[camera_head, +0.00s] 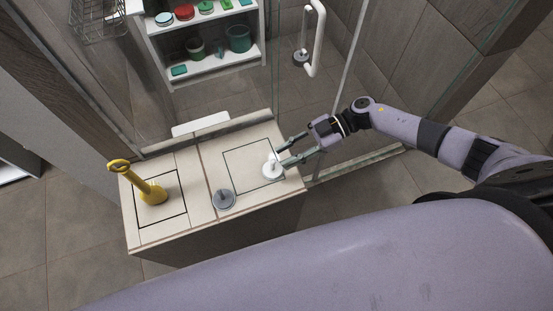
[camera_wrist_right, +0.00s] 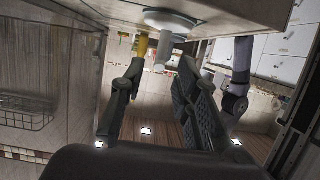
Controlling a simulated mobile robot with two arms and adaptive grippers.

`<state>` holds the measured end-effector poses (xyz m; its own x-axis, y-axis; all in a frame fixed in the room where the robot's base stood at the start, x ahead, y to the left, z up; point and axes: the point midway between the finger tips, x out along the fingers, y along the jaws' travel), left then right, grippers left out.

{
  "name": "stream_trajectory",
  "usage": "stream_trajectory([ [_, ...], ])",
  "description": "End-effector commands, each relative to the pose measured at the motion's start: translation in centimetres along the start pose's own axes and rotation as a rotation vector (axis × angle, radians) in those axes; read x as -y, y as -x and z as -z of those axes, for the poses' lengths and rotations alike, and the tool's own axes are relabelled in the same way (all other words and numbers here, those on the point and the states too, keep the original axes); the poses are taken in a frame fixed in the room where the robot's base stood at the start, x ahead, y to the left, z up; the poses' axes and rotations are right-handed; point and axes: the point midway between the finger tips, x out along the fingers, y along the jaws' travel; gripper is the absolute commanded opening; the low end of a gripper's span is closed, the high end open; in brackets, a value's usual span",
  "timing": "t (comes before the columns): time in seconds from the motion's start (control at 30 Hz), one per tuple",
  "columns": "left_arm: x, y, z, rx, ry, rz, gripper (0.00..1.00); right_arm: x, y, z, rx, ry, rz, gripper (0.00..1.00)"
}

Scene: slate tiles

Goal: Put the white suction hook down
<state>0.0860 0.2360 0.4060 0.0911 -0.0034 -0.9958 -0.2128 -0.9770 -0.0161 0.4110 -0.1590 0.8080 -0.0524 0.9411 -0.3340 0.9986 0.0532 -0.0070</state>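The white suction hook (camera_head: 271,169) stands on the light tiled bench, at the right side of a thin dark square outline (camera_head: 238,160). In the right wrist view, its pale round base (camera_wrist_right: 172,20) meets the bench surface and its stem (camera_wrist_right: 166,48) points toward my gripper. My right gripper (camera_head: 287,150) is beside it, fingers spread apart. In the right wrist view, the fingers (camera_wrist_right: 161,68) are open with a clear gap, and the stem shows between and just beyond the tips. I see no finger closed on it. My left gripper is not in view.
A grey round hook (camera_head: 224,199) is left of the white hook. A yellow ring-topped object (camera_head: 152,193) stands in another outlined square. Behind are a glass panel with a white handle (camera_head: 317,40) and a shelf (camera_head: 210,63) with cups and dishes.

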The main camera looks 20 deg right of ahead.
Motion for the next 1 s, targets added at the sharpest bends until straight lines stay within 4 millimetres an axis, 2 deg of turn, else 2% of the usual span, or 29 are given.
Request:
stream_trajectory([
  [0.03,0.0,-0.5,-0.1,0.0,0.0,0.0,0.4,0.0,1.3,-0.3,0.004,0.001,-0.001,0.29],
  [0.2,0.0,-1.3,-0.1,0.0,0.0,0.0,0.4,0.0,4.7,-0.3,0.003,0.0,0.0,0.29],
  [0.43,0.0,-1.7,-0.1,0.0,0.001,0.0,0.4,0.0,7.3,-0.1,0.0,0.0,0.0,0.29],
  [0.77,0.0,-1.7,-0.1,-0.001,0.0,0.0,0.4,-0.2,7.6,-0.1,-0.006,0.001,-0.009,0.29],
  [0.87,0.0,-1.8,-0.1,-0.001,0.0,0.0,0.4,-1.7,6.5,-0.8,-0.037,0.01,-0.097,0.29],
  [0.97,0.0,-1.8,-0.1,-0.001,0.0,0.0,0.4,-4.9,5.0,-3.0,-0.081,0.013,-0.302,0.29],
  [1.0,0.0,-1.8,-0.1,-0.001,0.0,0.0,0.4,-6.3,4.5,-4.5,-0.087,0.003,-0.407,0.29],
])
